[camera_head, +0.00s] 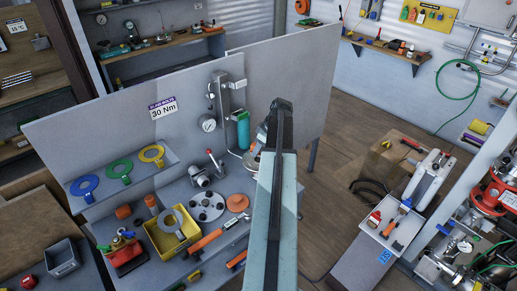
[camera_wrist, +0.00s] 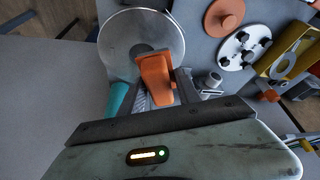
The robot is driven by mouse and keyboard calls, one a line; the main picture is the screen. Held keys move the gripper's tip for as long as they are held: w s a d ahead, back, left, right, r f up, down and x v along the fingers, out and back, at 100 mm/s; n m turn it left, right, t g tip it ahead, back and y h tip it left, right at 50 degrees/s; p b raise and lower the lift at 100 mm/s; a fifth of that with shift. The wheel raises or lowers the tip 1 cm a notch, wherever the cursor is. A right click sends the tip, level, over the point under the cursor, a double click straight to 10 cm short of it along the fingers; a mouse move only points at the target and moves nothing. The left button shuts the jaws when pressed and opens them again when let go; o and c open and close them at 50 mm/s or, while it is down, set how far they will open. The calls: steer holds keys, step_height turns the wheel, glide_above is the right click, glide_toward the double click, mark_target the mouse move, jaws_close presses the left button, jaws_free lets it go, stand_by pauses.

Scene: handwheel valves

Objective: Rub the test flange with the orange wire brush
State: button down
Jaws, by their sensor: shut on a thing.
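My gripper (camera_wrist: 163,92) is shut on an orange block-like handle (camera_wrist: 155,76), which I take as the wire brush. A large plain metal disc (camera_wrist: 138,38), seemingly the test flange, lies just beyond it in the wrist view. The brush overlaps the disc's lower edge in the picture; its bristles are hidden, so I cannot tell whether they touch. In the head view my arm covers most of this spot, and the disc edge (camera_head: 249,160) shows only partly beside it.
An orange disc (camera_head: 237,203), a bolted flange (camera_head: 207,206) and a yellow bin (camera_head: 160,240) stand on the bench left of my arm. A teal cylinder (camera_head: 243,130) and a gauge (camera_head: 208,124) are at the back panel.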

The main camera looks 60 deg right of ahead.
step_height(320, 180, up, 3)
steer(key=p, duration=0.3)
steer(key=shift+r, duration=0.2)
steer(key=shift+f, duration=0.1)
